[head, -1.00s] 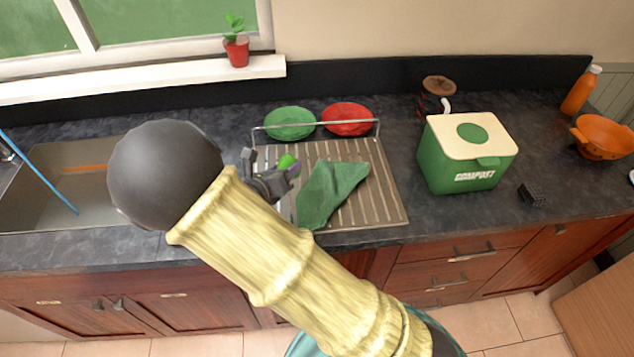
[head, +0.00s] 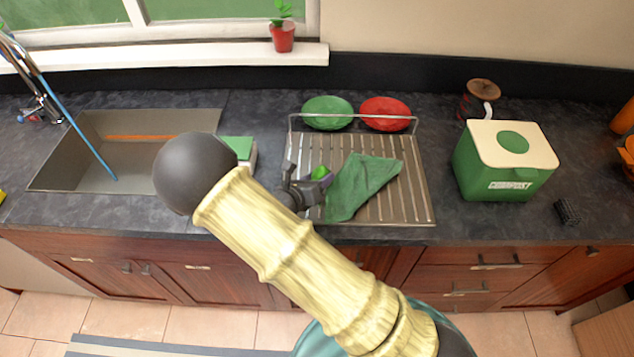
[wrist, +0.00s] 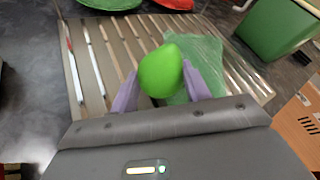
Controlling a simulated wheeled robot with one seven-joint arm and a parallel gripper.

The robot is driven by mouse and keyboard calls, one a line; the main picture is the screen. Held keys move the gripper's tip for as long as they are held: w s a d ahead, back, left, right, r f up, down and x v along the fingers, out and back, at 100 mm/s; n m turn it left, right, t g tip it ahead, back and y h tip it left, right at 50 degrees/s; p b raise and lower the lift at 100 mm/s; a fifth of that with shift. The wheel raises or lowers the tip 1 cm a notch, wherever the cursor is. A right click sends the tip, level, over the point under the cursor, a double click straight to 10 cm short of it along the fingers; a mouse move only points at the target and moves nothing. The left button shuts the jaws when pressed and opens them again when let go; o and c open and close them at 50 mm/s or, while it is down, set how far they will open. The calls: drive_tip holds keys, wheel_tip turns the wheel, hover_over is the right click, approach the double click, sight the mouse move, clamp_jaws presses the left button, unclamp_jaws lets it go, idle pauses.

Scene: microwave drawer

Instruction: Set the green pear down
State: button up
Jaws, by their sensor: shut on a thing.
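The green pear (wrist: 161,71) is bright green and sits between the two purple fingers of my gripper (wrist: 160,88) in the wrist view. My gripper is shut on it. In the head view the pear (head: 319,173) shows as a small green patch at my gripper (head: 312,188), over the left part of the metal drying rack (head: 410,180) and just left of the green cloth (head: 362,185). I cannot tell whether the pear touches the rack. My arm hides part of the rack's left front.
A green plate (head: 327,112) and a red plate (head: 386,113) stand at the rack's back. A green compost bin (head: 500,175) is to the right. The sink (head: 130,150) is to the left. A green-and-white item (head: 243,152) lies by the sink, partly hidden by my arm.

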drive_tip(key=shift+f, duration=0.95)
drive_tip(key=shift+s+f+b, duration=0.2)
drive_tip(key=shift+f+b, duration=0.2)
drive_tip(key=shift+f, duration=0.3)
drive_tip(key=shift+c, duration=0.3)
drive_tip(key=o, duration=1.1)
drive_tip(key=shift+o, duration=0.2)
drive_tip(key=shift+a, duration=0.1)
